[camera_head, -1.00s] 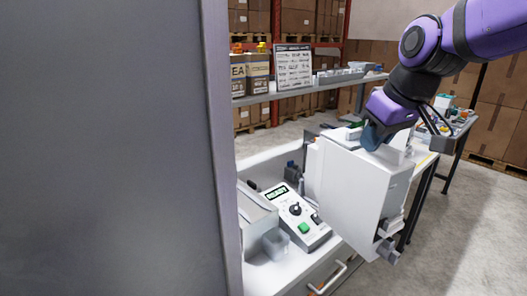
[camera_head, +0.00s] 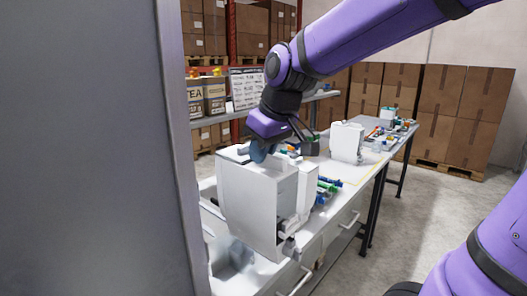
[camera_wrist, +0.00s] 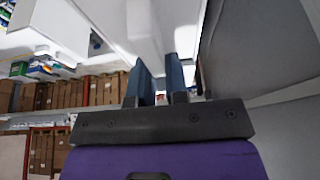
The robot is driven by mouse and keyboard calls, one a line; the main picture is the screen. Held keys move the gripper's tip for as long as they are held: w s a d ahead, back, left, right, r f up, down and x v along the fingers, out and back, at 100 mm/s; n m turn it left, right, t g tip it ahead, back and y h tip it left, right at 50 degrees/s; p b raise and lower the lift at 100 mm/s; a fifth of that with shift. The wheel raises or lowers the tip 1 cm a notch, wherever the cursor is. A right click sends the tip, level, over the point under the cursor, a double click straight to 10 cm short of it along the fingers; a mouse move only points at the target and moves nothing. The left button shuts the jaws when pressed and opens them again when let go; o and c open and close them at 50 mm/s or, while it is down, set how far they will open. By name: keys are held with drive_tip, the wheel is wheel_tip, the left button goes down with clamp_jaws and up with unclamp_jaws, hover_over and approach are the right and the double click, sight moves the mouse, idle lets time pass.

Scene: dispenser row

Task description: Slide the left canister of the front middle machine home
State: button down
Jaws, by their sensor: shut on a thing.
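My gripper (camera_head: 262,150) is shut on the top of a large white canister (camera_head: 248,205), which hangs roughly upright over the front end of the bench. A grey spout shows at its lower right. In the wrist view the two blue-grey fingers (camera_wrist: 158,82) close on a white part, and the white canister body (camera_wrist: 142,28) fills the space beyond them. The canister hides much of the bench behind it, and I cannot tell which machine, if any, it touches.
A white machine (camera_head: 347,142) stands farther along the bench (camera_head: 356,192). Blue and green small items (camera_head: 328,186) lie nearer, right of the canister. A tall grey panel (camera_head: 80,150) blocks the left. TEA tins (camera_head: 214,97) stand on a back shelf.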

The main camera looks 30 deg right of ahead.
idle(0.6)
drive_tip(key=shift+w+a, duration=0.35)
drive_tip(key=shift+w, duration=0.75)
drive_tip(key=shift+w+a, duration=0.3)
drive_tip(key=shift+w, duration=0.8)
drive_tip(key=shift+w+a, duration=0.35)
drive_tip(key=shift+w, duration=0.85)
drive_tip(key=w+a, duration=0.2)
drive_tip(key=w, duration=0.5)
drive_tip(key=shift+w+a+f, duration=0.25)
drive_tip(key=shift+f, duration=0.05)
drive_tip(key=shift+w+f, duration=0.1)
drive_tip(key=shift+w+a+f, duration=0.25)
drive_tip(key=shift+w+f, duration=0.35)
drive_tip(key=shift+f, duration=0.15)
